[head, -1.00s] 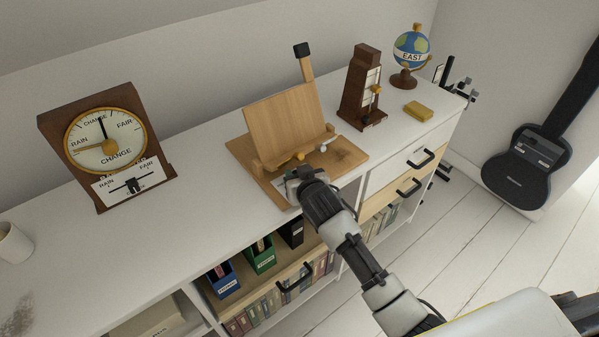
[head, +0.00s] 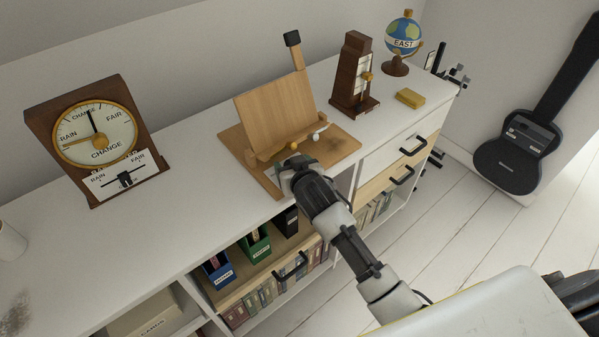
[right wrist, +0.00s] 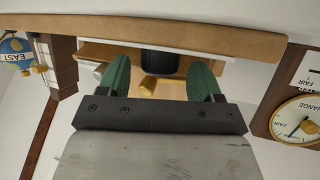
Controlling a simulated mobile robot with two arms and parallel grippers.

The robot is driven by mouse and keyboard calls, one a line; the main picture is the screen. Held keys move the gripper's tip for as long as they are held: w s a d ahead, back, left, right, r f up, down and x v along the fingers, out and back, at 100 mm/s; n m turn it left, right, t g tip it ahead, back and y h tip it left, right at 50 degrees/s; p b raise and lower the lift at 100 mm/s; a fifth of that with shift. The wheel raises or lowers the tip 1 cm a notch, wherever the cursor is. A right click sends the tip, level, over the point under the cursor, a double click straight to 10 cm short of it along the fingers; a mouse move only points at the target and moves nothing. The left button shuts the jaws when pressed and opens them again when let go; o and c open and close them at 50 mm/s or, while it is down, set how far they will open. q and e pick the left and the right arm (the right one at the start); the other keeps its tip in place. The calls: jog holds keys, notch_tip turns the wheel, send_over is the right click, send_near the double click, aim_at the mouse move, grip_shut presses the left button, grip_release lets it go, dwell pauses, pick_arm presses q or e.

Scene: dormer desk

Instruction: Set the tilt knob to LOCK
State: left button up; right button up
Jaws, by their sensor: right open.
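The wooden book stand (head: 272,112) stands on the white cabinet top, its panel leaning back. A black block (head: 292,38) tops a post behind it. A brass knob (head: 293,146) and a pale knob (head: 316,136) sit along its lower ledge. My right gripper (head: 291,167) is at the stand's front edge and hides part of it. In the right wrist view my right gripper (right wrist: 164,76) has its green fingers apart. A black cylinder (right wrist: 159,62) and a yellow part (right wrist: 149,86) show between them; contact cannot be told. No LOCK marking is readable. My left gripper is out of view.
A metronome (head: 352,80), a yellow block (head: 410,97) and a globe (head: 403,38) stand right. A guitar (head: 510,160) leans at the right wall.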

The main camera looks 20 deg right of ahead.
jog(key=v, duration=1)
jog(key=shift+d, duration=0.15)
jog(key=s+d+f+n+g, duration=0.1)
jog(key=s+f+g, duration=0.2)
jog(key=s, duration=0.5)
jog(key=s+d+f+g, duration=0.15)
jog(key=s+g, duration=0.25)
jog(key=s, duration=0.4)
jog(key=s+d+f+n+g, duration=0.1)
jog(key=s+f+g, duration=0.2)
jog(key=s, duration=0.6)
notch_tip(320, 180, down, 25)
jog(key=g, duration=0.1)
jog(key=s+f, duration=0.6)
jog(key=f, duration=0.4)
jog(key=shift+d+f+g, duration=0.15)
jog(key=shift+d+g, duration=0.25)
jog(key=shift+d, duration=0.05)
jog(key=shift+g, duration=0.3)
jog(key=s+f, duration=0.2)
jog(key=s, duration=0.1)
jog(key=s+d+f, duration=0.1)
jog(key=s+f, duration=0.1)
jog(key=s, duration=0.2)
jog(key=s+d+f, duration=0.1)
jog(key=s+f, duration=0.1)
jog(key=s, duration=0.1)
jog(key=shift+s+f, duration=0.15)
jog(key=shift+f, duration=0.15)
